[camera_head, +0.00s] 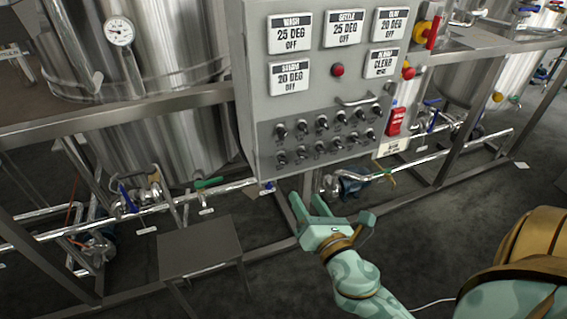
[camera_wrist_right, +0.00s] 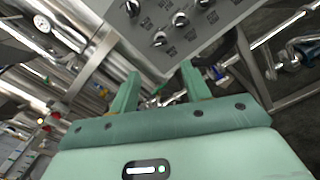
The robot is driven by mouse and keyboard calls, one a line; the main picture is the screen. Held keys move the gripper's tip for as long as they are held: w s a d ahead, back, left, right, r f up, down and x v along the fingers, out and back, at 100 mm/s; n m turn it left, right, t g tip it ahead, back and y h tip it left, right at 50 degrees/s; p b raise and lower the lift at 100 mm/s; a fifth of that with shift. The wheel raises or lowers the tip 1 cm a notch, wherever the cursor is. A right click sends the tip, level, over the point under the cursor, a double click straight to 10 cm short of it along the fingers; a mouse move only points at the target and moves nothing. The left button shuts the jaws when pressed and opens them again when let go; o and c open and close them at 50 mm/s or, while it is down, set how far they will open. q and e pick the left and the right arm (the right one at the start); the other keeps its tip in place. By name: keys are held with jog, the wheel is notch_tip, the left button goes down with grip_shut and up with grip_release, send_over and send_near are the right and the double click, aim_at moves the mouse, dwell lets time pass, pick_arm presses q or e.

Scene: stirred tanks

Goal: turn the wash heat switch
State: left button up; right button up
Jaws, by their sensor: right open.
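The grey control panel (camera_head: 265,105) stands upright in the middle of the head view. Two rows of dark knob switches (camera_head: 322,122) sit on its lower part. Their labels are too small to read, so I cannot tell which one is wash heat. My right gripper (camera_head: 308,201) is open and empty, below the panel's lower edge and apart from the switches. In the right wrist view, switches (camera_wrist_right: 160,39) lie beyond the open fingers (camera_wrist_right: 160,74). My left gripper is not in view.
A red switch (camera_head: 396,121) and a red-yellow rotary handle (camera_head: 427,31) are on the panel's right side. A metal handle (camera_head: 357,100) sticks out above the switches. A steel step (camera_head: 200,248) and pipes lie below left. Tanks (camera_head: 150,60) stand behind.

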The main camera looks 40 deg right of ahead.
aim_at(285, 162)
jog(key=x, duration=1.3)
jog(key=shift+w, duration=0.25)
jog(key=c, duration=1)
